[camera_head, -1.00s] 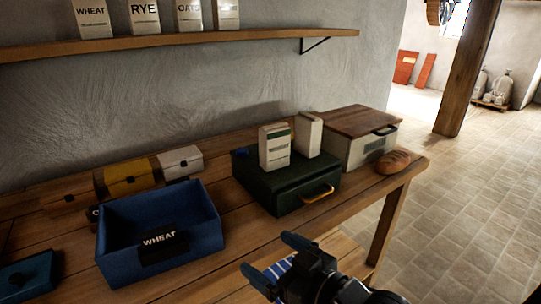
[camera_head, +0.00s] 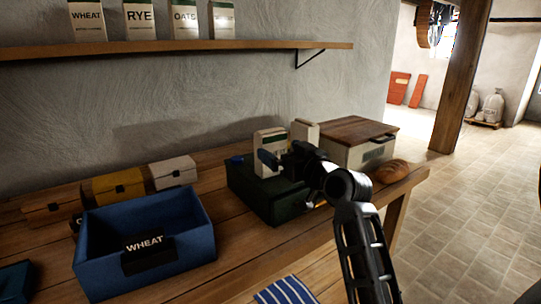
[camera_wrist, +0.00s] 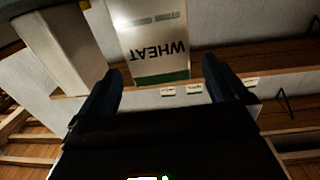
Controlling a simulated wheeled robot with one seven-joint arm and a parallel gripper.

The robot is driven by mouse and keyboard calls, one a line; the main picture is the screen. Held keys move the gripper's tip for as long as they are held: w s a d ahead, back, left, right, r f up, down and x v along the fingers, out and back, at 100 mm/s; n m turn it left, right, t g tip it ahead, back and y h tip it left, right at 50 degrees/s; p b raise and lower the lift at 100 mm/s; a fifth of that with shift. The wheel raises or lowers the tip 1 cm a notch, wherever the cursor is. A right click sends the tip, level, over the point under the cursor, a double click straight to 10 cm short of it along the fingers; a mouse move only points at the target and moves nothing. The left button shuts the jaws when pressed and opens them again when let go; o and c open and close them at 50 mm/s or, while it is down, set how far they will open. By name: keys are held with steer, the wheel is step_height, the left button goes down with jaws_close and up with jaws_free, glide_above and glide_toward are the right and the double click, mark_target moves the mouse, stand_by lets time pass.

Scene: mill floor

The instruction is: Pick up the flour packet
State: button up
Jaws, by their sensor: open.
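A white flour packet (camera_head: 268,140) with a green band stands upright on the dark green box (camera_head: 248,193). In the wrist view the packet (camera_wrist: 155,40) reads WHEAT, upside down, and lies ahead of the gap between my fingers. My gripper (camera_head: 282,158) is open and close in front of the packet; one finger covers part of its lower front in the head view. The fingers (camera_wrist: 162,92) show on either side in the wrist view, with nothing held between them. Whether they touch the packet I cannot tell.
A second white packet (camera_head: 304,130) stands just right of it, partly hidden. A wooden-lidded box (camera_head: 350,148) and a bread loaf (camera_head: 391,171) are further right. A blue WHEAT bin (camera_head: 190,250) is at left. Labelled packets stand on the wall shelf (camera_head: 200,48).

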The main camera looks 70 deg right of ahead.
mark_target(276, 146)
steer(key=p+x, duration=0.1)
steer(key=x, duration=0.4)
steer(key=shift+d+r, duration=0.1)
steer(key=shift+r, duration=0.05)
steer(key=shift+w+d, duration=0.25)
steer(key=shift+w, duration=0.2)
steer(key=c, duration=1.1)
